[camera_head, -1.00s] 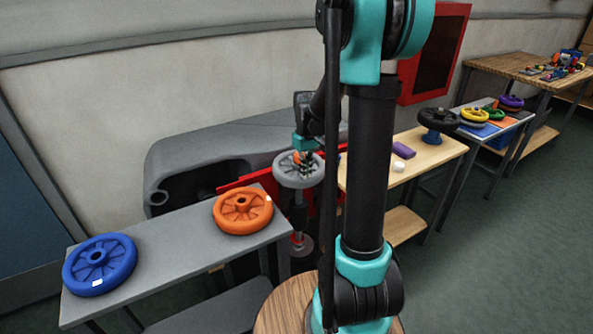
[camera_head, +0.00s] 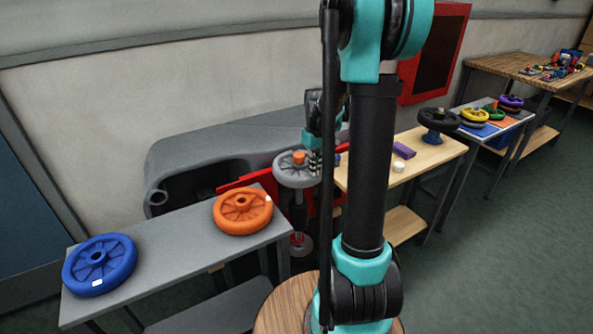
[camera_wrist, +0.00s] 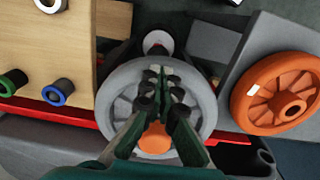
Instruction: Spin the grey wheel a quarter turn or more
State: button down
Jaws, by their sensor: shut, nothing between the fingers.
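My gripper (camera_head: 315,166) is shut and empty, pointing down at the right edge of the wheel in the head view. In the wrist view my gripper's fingertips (camera_wrist: 161,78) lie over the wheel's spokes. I cannot tell whether they touch it.
A grey bench at left carries a blue wheel (camera_head: 99,265) and an orange wheel (camera_head: 242,211). A red bar (camera_head: 240,180) runs behind the post. A wooden table (camera_head: 380,178) with a black wheel (camera_head: 438,121) stands at right. The floor at right is clear.

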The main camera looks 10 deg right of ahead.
jog(key=shift+w+d, duration=0.2)
jog(key=shift+d, duration=0.15)
jog(key=shift+r, duration=3.5)
jog(key=shift+s, duration=0.1)
jog(key=s+a+f+m+t, duration=0.1)
jog(key=s+a+f+t, duration=0.1)
jog(key=s, duration=0.8)
jog(key=s+a+f+m+t, duration=0.2)
jog(key=s+a+f, duration=0.2)
jog(key=s+f, duration=0.3)
jog(key=s, duration=0.4)
jog(key=shift+f+m, duration=0.3)
